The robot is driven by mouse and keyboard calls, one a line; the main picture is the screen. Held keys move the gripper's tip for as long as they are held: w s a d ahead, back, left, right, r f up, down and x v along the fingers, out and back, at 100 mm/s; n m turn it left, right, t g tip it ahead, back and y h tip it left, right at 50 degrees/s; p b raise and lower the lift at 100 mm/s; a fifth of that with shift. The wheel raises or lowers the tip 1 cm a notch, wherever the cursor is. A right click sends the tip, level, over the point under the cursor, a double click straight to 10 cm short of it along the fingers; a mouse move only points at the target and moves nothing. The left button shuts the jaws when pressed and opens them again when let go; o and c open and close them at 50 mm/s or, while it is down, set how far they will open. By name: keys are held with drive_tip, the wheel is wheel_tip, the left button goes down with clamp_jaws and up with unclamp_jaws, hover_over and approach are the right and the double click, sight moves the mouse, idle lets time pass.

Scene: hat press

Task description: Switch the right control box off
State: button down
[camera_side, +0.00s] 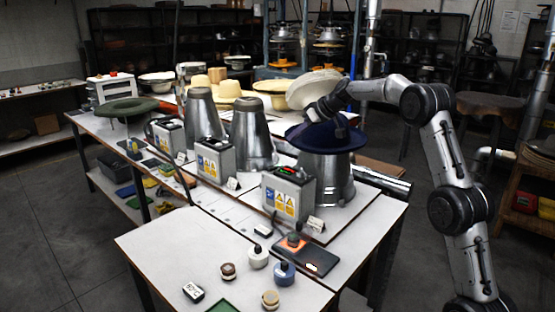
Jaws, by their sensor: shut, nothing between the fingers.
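The right control box (288,194) is a grey box with blue and yellow warning labels on its front, standing at the near end of the row of presses. Its top carries small controls with red and green on them (287,170), too small to read their setting. My gripper (338,130) is above and to the right of the box, over the dark blue hat (312,141) on the nearest metal press (328,180). The gripper is shut and looks empty. Its fingertips are dark against the hat, so I cannot tell whether they touch it.
Two similar boxes (215,160) (168,135) and metal cones (252,130) stand farther left. A dark panel (307,258) with a lit orange spot lies in front.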

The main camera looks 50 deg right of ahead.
hover_over(271, 169)
drive_tip(key=d, duration=0.1)
drive_tip(key=f, duration=0.5)
drive_tip(key=s+f, duration=0.1)
drive_tip(key=f, duration=0.1)
drive_tip(key=shift+d+f, duration=0.15)
drive_tip(key=shift+f, duration=0.05)
wheel_tip(271, 169, down, 2)
drive_tip(key=shift+f, duration=0.1)
drive_tip(key=shift+a+f, duration=0.2)
drive_tip(key=shift+f, duration=0.5)
